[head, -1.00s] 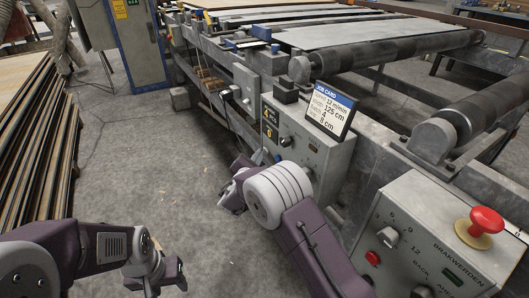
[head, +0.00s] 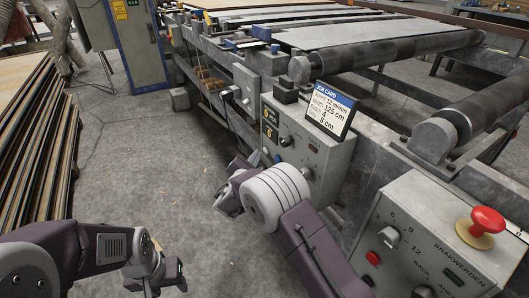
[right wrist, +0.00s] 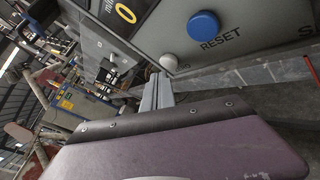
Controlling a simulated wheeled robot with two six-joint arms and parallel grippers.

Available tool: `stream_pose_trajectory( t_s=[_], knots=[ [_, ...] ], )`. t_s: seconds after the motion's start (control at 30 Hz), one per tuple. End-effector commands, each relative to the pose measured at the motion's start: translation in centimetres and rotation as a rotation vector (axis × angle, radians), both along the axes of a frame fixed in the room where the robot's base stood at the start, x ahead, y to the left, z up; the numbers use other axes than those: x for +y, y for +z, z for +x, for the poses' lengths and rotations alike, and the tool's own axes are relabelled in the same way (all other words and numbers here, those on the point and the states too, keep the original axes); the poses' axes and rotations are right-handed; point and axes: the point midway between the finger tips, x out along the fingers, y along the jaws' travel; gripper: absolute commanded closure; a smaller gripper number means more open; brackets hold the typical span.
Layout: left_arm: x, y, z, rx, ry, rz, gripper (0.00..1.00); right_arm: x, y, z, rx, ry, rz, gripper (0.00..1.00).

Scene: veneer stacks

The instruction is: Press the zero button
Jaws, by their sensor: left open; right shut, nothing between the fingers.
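In the right wrist view a round white button (right wrist: 169,62) sits on the grey control panel, beside a blue button (right wrist: 203,25) marked RESET. I cannot read a label for the white button. A yellow 0 (right wrist: 125,12) shows on a black display above it. My right gripper (right wrist: 160,77) is shut and empty, its tips just below the white button; I cannot tell whether they touch it. In the head view the blue button (head: 278,157) shows beyond my right arm. My left gripper (head: 164,274) is open and empty over the floor.
A job card (head: 332,108) stands on top of the panel. A nearer control box (head: 440,225) with a red mushroom button (head: 485,222) is at the lower right. Rollers and the machine frame lie behind.

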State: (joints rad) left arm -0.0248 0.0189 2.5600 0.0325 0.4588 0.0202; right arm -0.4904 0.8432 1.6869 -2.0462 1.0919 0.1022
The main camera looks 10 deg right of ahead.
Motion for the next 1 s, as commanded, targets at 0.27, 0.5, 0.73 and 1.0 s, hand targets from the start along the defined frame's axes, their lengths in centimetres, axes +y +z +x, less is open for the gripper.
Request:
stream_pose_trajectory(
  t_s=[0.27,0.5,0.73,1.0],
  knots=[
    [0.0,0.0,0.0,0.0,0.0,0.0,0.48,0.2,0.0,-0.1,0.0,0.0,0.0,1.0],
    [0.0,0.1,0.0,0.0,0.0,0.0,0.48,1.9,0.0,-0.7,-0.001,0.002,0.0,1.0],
    [0.0,0.2,0.0,0.0,0.0,0.0,0.48,4.1,0.1,-1.4,-0.001,0.002,0.0,1.0],
    [0.0,0.2,0.0,0.0,0.0,0.0,0.48,4.9,0.0,-1.8,0.0,0.0,-0.001,1.0]
  ],
)
